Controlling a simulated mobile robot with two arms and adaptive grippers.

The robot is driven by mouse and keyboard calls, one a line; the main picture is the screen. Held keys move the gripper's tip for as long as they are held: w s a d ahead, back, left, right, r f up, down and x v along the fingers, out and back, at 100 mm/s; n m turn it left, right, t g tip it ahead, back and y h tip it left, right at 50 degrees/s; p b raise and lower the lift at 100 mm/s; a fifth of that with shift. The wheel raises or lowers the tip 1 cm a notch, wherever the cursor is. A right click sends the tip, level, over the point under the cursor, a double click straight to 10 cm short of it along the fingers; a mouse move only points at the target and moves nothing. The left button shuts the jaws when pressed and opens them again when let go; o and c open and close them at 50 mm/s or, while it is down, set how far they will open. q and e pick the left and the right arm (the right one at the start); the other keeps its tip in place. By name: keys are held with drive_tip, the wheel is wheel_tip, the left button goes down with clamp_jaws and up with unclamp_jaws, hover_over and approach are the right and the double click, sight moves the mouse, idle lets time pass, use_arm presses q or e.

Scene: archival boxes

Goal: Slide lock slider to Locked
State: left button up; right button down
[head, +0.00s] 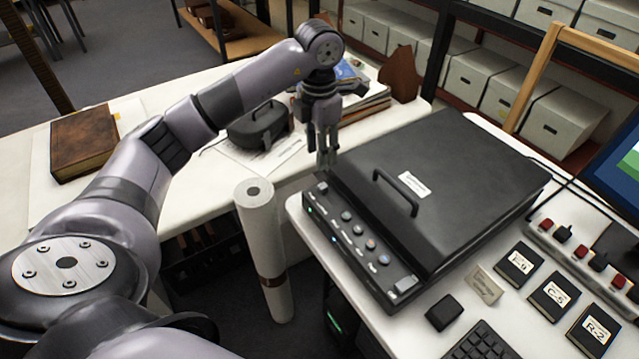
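A black flatbed scanner (440,175) with a closed lid and a bar handle (395,193) lies on the white table at right. Its front panel (352,243) carries a row of round knobs or buttons, small lights and a pale rectangular control (405,285) at the right end. The labels are too small to read, so I cannot tell which part is the lock slider. My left gripper (327,165) points down just above the panel's left end, near the lid's corner. Its fingers look together, with nothing seen between them. Contact with the scanner is unclear. My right gripper is out of view.
A rolled white paper tube (261,245) stands upright left of the scanner. A black case (258,124), a brown book (84,143) and a stack of books (365,95) lie on the back table. Labelled black cards (555,297) and a power strip (585,265) are at right.

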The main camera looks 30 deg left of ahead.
sight(319, 187)
use_arm(q)
wheel_tip(319, 187, down, 10)
drive_tip(key=shift+f, duration=0.25)
drive_tip(key=shift+c, duration=0.6)
clamp_jaws()
idle(0.4)
